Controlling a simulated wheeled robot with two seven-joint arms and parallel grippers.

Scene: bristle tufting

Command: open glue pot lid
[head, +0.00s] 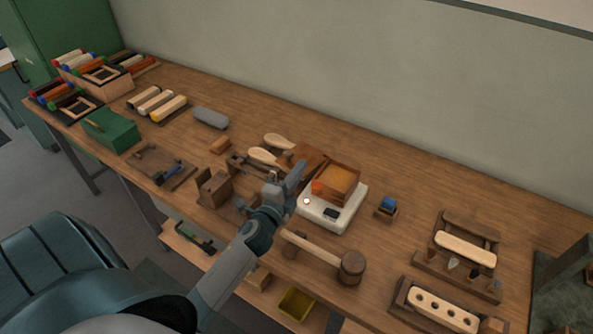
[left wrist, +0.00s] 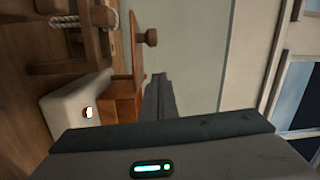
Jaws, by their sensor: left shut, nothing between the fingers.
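The glue pot (head: 320,189) is a square orange-brown box on a white heater base (head: 318,217), and amber glue shows inside it. Its brown lid (head: 310,157) stands open at the pot's left side, with a round knob (head: 287,154) on its outer face. In the left wrist view the pot (left wrist: 123,106), the lid (left wrist: 138,45) and the knob (left wrist: 151,37) show beside my fingers. My left gripper (head: 300,166) is shut and empty, close to the lid; whether it touches the lid I cannot tell. My right gripper is out of view.
Wooden paddles (head: 277,142) lie behind the lid. A small blue item (head: 388,203) in a holder stands to the right. Wooden blocks (head: 213,188) stand to the left. The bench is clear toward the wall.

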